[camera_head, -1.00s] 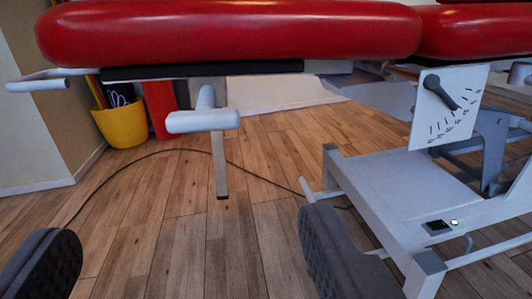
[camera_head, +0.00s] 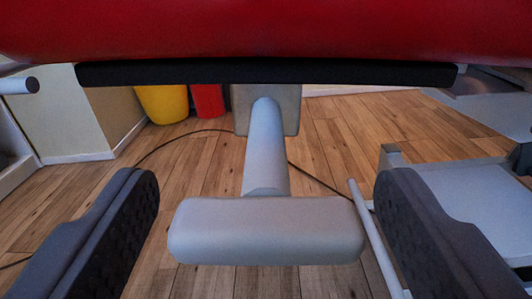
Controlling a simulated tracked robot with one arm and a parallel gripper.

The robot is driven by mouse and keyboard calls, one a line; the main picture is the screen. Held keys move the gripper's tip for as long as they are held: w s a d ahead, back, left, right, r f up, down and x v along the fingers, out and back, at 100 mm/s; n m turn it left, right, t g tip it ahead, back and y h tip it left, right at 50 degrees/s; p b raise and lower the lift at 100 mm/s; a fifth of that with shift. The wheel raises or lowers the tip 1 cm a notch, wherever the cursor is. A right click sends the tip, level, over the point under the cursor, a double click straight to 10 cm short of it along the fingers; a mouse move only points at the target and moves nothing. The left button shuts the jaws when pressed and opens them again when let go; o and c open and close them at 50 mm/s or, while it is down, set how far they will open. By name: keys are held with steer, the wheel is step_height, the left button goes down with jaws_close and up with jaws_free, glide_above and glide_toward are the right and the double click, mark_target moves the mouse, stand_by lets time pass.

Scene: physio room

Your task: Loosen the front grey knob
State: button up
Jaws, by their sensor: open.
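The grey knob (camera_head: 266,231) is a T-shaped handle under the red padded couch (camera_head: 266,30). Its wide bar lies level across the lower middle of the view, and its round stem (camera_head: 266,150) runs back to a grey block (camera_head: 290,108) beneath the couch. My gripper (camera_head: 262,215) is open, with one dark padded finger on each side of the bar. Neither finger appears to touch it; there is a gap at the left and a narrower one at the right.
A black rail (camera_head: 266,73) runs under the cushion just above the stem. A pale frame (camera_head: 470,190) with a thin bar (camera_head: 375,240) stands at the right, close to my right finger. A yellow bin (camera_head: 162,103) and a cable (camera_head: 190,133) are on the wooden floor behind.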

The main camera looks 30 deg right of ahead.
steer(key=shift+w+d, duration=0.1)
steer(key=shift+w, duration=0.1)
steer(key=c, duration=1)
